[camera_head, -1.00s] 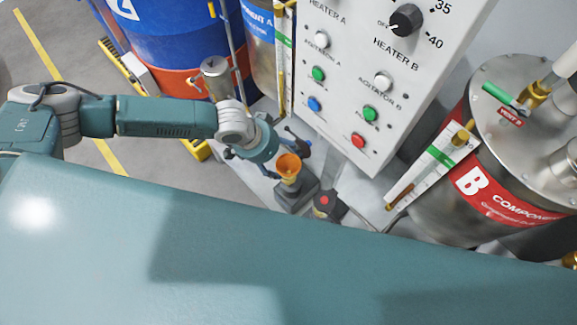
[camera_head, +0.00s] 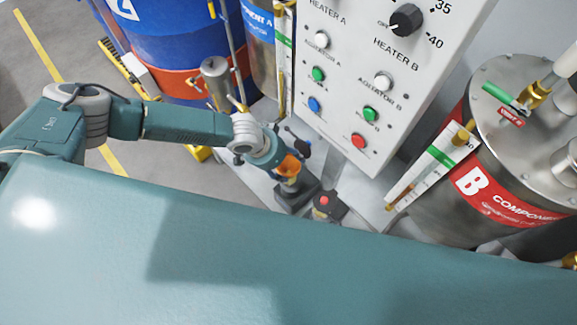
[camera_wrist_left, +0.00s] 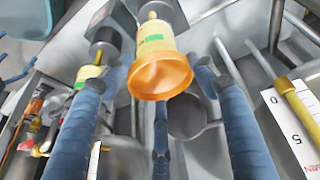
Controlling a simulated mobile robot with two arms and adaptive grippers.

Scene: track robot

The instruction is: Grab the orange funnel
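The orange funnel (camera_head: 289,167) is upright on a small dark stand, partly hidden by my left arm's end in the head view. In the left wrist view the funnel (camera_wrist_left: 160,75) is near the centre, its wide rim toward the camera. Below the rim is a yellow-green labelled body. My left gripper (camera_wrist_left: 160,85) has its blue fingers spread on both sides of the funnel, with a third finger below. The fingers look apart from the funnel. In the head view the left gripper (camera_head: 293,155) is right at the funnel, its fingers mostly hidden. My right gripper is not in view.
A white control panel (camera_head: 340,75) with buttons and a knob rises just behind the funnel. A steel component B tank (camera_head: 455,215) is further right. Blue and orange drums (camera_head: 175,40) stand at the back left.

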